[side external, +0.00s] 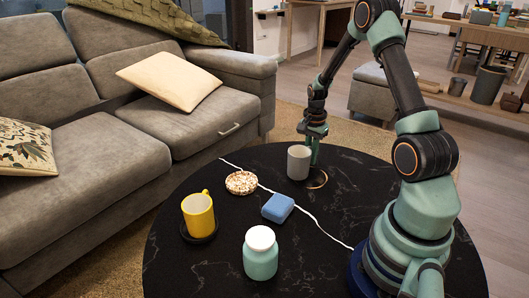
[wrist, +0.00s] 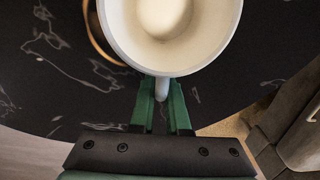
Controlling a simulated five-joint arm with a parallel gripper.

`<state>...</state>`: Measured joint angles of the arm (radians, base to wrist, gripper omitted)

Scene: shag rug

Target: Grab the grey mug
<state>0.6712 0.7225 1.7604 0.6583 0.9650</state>
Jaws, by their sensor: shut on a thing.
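The grey mug (side external: 299,162) stands upright near the far edge of the black round table, in the side view. In the wrist view I look down into the mug (wrist: 205,40), which is empty and pale inside. Its handle (wrist: 162,88) points toward my gripper. My gripper (wrist: 162,100) is shut on the handle, with one green finger on each side of it. In the side view my gripper (side external: 314,150) is at the mug's right side, and the mug partly hides the fingers. A gap between the mug's base and the table cannot be made out.
A ring-shaped coaster (side external: 317,178) lies just right of the mug. A blue block (side external: 278,208), a speckled dish (side external: 241,182), a yellow mug (side external: 198,214) on a dark coaster and a teal jar (side external: 260,260) stand nearer. A grey sofa (side external: 100,195) borders the table on the left.

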